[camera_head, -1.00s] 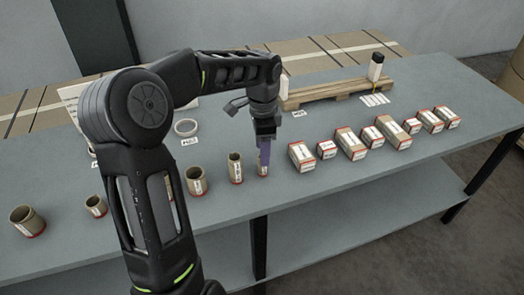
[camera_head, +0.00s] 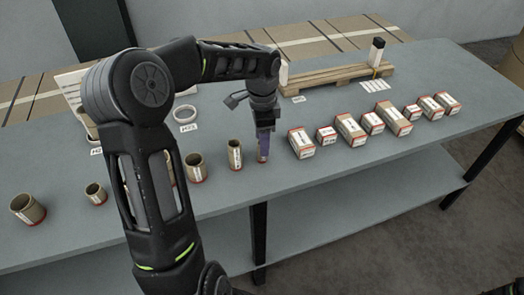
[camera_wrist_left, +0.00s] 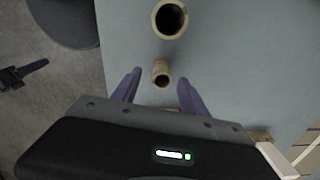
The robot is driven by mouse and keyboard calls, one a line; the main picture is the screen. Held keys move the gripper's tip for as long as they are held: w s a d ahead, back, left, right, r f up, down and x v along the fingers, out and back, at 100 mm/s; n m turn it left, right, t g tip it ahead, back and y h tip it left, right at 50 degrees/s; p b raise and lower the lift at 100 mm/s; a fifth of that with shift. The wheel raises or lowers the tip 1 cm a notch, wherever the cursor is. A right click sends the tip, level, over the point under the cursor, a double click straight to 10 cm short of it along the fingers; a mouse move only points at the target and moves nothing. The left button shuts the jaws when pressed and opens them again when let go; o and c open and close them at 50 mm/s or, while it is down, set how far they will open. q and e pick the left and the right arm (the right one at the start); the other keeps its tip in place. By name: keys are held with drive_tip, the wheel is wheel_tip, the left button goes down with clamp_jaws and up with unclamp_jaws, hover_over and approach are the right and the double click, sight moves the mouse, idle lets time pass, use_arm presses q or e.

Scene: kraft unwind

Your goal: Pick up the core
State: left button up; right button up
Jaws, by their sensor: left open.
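My left gripper (camera_head: 264,146) points down over the rightmost brown cardboard core (camera_head: 262,158) of the row in the head view. Its purple fingers are low and hide part of that core. In the left wrist view, a small core (camera_wrist_left: 161,74) shows between the spread fingertips of the left gripper (camera_wrist_left: 158,85), and a wider core (camera_wrist_left: 171,19) stands beyond. The fingers look apart from the small core. Other upright cores stand to the left, including one (camera_head: 235,154) close beside the gripper. My right gripper (camera_wrist_left: 34,69) shows partly at the left wrist view's edge.
Several red-edged cartons (camera_head: 350,130) stand right of the gripper on the grey table (camera_head: 400,165). More cores (camera_head: 28,208) stand left, and my arm hides part of the row.

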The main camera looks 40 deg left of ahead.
use_arm(q)
drive_tip(key=shift+w+f+p, duration=0.2)
drive_tip(key=shift+f+p, duration=0.55)
drive_tip(key=shift+f, duration=1.9)
clamp_jaws()
